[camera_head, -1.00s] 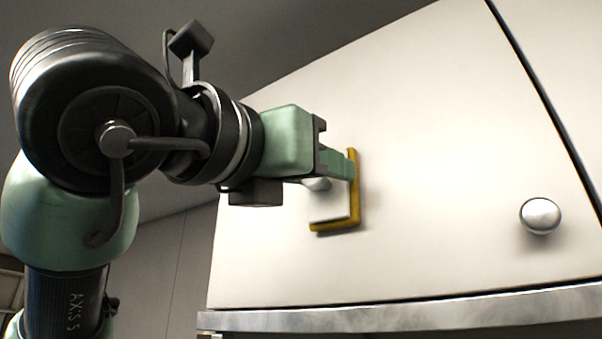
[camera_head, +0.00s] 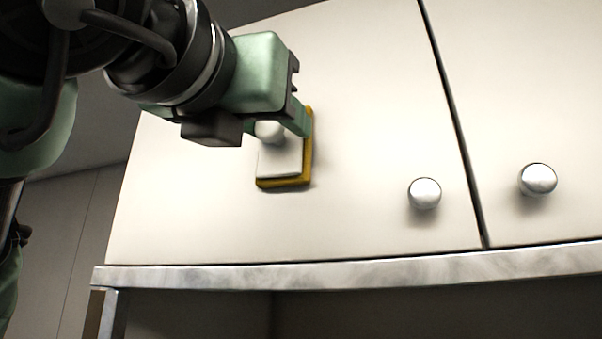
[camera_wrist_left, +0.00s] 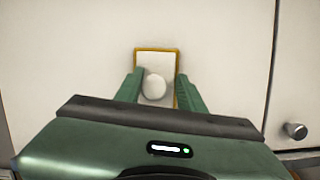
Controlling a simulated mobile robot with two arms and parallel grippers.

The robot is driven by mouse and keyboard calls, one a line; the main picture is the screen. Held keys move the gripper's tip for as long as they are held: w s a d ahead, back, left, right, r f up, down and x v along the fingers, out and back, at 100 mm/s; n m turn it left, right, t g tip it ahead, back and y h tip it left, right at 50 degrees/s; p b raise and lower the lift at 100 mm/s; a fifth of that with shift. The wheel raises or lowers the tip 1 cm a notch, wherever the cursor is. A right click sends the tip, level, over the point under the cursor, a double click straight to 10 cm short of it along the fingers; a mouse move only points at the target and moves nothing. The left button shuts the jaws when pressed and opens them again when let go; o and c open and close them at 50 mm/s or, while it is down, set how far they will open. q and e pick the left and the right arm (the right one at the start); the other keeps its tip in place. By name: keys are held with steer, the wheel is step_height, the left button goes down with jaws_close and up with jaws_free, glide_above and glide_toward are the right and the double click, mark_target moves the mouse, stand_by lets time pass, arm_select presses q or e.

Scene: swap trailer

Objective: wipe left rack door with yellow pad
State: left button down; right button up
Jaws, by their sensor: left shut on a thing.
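The yellow pad (camera_head: 286,183) has a white backing with a round white knob. My left gripper (camera_head: 283,127) is shut on the pad's knob, with its green fingers on either side. The pad lies flat at the left rack door (camera_head: 370,110), in the door's left half; whether it presses on the surface I cannot tell. In the left wrist view the pad (camera_wrist_left: 156,51) shows upright between the fingers (camera_wrist_left: 155,88), against the cream door (camera_wrist_left: 230,60). The door is shut. My right gripper is not in view.
A round metal knob (camera_head: 425,194) stands out from the left door near its lower right corner. A second door (camera_head: 530,80) with its own knob (camera_head: 538,180) is to the right, past a dark gap. A metal ledge (camera_head: 350,274) runs below the doors.

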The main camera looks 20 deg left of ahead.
arm_select(q)
steer(key=shift+w+a+f+b, duration=0.1)
steer(key=shift+a+b, duration=0.25)
steer(key=shift+a, duration=0.65)
steer(key=shift+w+a+b, duration=0.2)
steer(key=shift+a+b, duration=0.2)
steer(key=shift+a, duration=1.35)
steer(key=shift+w+a, duration=0.2)
steer(key=shift+a, duration=2.55)
steer(key=shift+d, duration=0.1)
steer(key=shift+s+a+b, duration=0.2)
steer(key=shift+s+b, duration=0.3)
steer(key=shift+s, duration=2.45)
steer(key=shift+s, duration=0.1)
